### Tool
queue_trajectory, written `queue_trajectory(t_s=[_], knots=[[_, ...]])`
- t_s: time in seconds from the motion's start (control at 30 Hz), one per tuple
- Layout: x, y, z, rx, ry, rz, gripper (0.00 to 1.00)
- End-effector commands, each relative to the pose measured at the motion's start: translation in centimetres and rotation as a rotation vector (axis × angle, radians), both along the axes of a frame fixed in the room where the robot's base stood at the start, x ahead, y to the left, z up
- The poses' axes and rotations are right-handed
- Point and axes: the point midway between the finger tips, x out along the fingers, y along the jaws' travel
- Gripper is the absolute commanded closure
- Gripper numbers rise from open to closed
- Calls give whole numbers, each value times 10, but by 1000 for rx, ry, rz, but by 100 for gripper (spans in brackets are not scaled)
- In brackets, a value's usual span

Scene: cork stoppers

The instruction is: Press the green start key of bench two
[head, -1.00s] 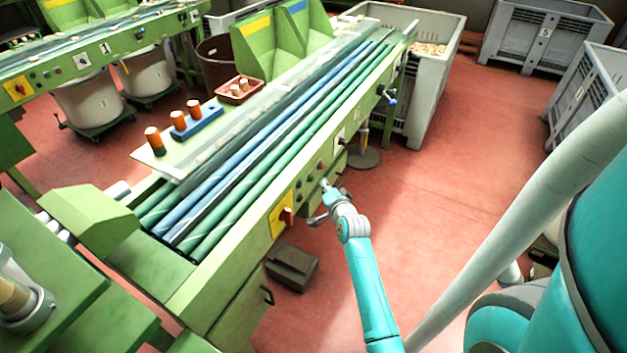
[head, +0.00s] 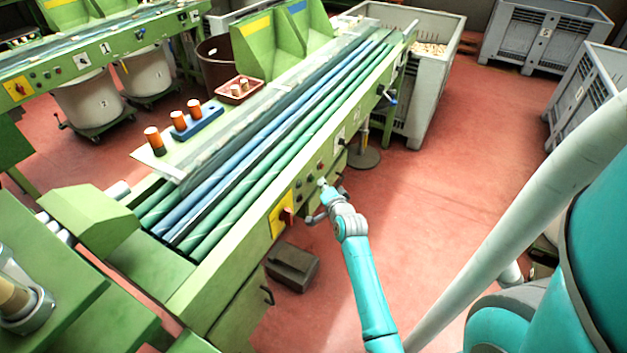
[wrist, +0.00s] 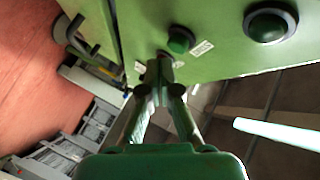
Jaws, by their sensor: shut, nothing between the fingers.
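The near green bench (head: 240,262), whose number I cannot read, has a front panel with a row of small keys and a yellow switch plate (head: 281,214). My gripper (head: 322,184) is at this panel, right of the yellow plate. In the wrist view my gripper (wrist: 160,66) is shut and empty, its tips close to the panel. Whether the tips touch the panel, I cannot tell. A small reddish round part (wrist: 163,55) is mostly hidden behind the tips.
A larger dark round key (wrist: 270,22) is further right on the panel. A crank handle (head: 388,97) sticks out further along the bench. A dark box (head: 292,267) lies on the floor below. Another green bench (head: 60,72) labelled 1 stands behind.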

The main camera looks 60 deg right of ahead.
Motion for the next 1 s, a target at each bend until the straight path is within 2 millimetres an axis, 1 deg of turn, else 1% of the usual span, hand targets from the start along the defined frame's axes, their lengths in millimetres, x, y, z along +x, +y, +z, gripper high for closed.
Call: queue_trajectory(t_s=[0.57, 0.83, 1.0], knots=[[0, 0, 0, 0, 0, 0, 100], [8, 1, 0, 0, 0, 0, 100], [8, 1, 0, 0, 0, 0, 100]])
